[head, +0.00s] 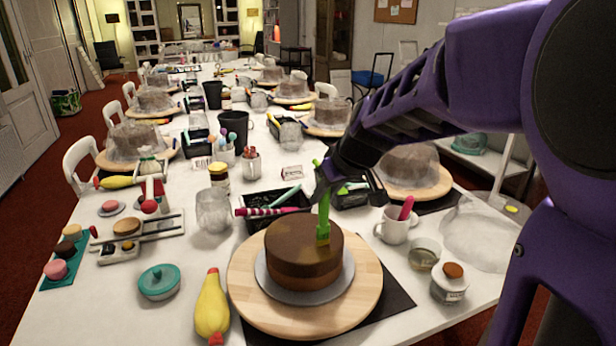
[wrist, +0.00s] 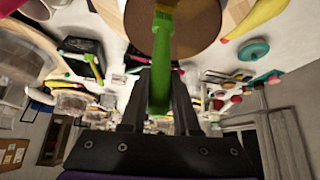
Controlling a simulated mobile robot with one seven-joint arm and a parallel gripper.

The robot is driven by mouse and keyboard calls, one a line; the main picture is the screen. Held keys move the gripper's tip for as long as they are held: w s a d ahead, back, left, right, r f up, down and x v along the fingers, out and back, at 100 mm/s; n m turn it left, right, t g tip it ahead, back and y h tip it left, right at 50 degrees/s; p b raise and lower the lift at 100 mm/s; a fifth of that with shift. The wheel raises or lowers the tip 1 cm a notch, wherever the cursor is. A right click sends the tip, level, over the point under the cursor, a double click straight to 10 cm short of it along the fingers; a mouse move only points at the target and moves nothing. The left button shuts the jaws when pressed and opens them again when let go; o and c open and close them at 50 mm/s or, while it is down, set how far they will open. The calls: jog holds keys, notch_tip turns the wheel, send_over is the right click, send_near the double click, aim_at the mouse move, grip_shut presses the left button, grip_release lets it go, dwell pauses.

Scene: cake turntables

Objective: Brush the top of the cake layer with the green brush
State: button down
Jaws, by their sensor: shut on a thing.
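The cake layer (head: 295,262) is round and brown with a darker top. It sits on a grey board (head: 335,285) on a round wooden turntable (head: 245,305) at the front of the table. My gripper (head: 326,182) is above the back right of the cake, shut on the green brush (head: 323,215). The brush hangs nearly upright, with its head at the right part of the cake's top; it appears to touch the surface. In the wrist view the green brush handle (wrist: 160,85) runs between my fingers towards the brown cake top (wrist: 200,20).
A white mug (head: 393,226), small glass bowl (head: 424,255) and jar (head: 450,284) stand to the right. A black tray (head: 262,222) with tools is behind the cake.

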jog(key=w+a+p, duration=0.2)
jog(key=w+a, duration=0.3)
dwell(1.0)
jog(key=shift+a, duration=0.15)
jog(key=shift+w+a+p, duration=0.8)
jog(key=shift+w+p, duration=0.3)
jog(key=shift+w, duration=2)
jog(key=s+d+b, duration=0.5)
jog(key=s+d, duration=0.5)
jog(key=shift+s+d+f, duration=0.15)
jog(key=shift+s+d, duration=0.05)
jog(key=shift+s, duration=0.05)
jog(key=shift+w, duration=0.1)
